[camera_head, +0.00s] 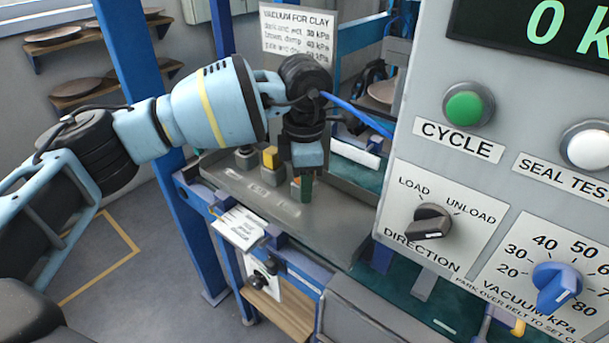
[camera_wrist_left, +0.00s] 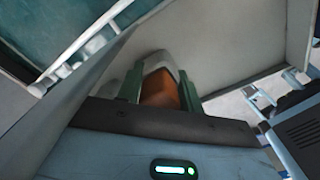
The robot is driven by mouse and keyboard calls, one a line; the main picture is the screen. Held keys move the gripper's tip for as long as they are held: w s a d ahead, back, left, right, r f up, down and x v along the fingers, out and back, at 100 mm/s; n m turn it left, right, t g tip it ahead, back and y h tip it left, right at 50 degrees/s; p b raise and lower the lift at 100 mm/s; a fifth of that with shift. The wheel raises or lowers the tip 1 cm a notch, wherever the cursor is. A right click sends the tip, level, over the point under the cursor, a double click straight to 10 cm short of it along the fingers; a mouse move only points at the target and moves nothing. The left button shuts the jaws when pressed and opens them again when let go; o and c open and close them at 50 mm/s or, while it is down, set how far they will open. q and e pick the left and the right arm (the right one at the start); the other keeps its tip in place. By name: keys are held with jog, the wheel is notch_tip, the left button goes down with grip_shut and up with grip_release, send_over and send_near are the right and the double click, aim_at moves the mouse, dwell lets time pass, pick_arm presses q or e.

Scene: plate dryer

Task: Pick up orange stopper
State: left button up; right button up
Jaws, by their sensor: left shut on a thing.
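My left gripper (camera_head: 304,190) points down over the grey metal tray (camera_head: 320,222), its green fingers shut on the orange stopper. In the head view only a sliver of the orange stopper (camera_head: 296,183) shows beside the fingers. The left wrist view shows the orange stopper (camera_wrist_left: 160,88) between the two green fingers (camera_wrist_left: 158,80), with a grey part at its far end. I cannot tell whether it still touches the tray. My right gripper is not in view.
A yellow stopper (camera_head: 270,157) and a grey stopper (camera_head: 246,156) stand on the tray left of my gripper. A control panel (camera_head: 480,170) fills the right side. A blue post (camera_head: 165,130) rises behind my left arm. Wooden shelves (camera_head: 90,93) hold plates at the back left.

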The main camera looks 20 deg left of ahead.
pick_arm(q)
jog(key=shift+r, duration=0.15)
jog(key=shift+r, duration=0.55)
notch_tip(320, 180, up, 2)
jog(key=shift+r, duration=0.15)
jog(key=s+a, duration=0.1)
jog(key=s, duration=0.4)
jog(key=s+a+r, duration=0.1)
jog(key=s, duration=0.4)
jog(key=s+a+b, duration=0.1)
jog(key=s, duration=0.4)
jog(key=shift+s+r, duration=0.15)
jog(key=shift+s, duration=0.2)
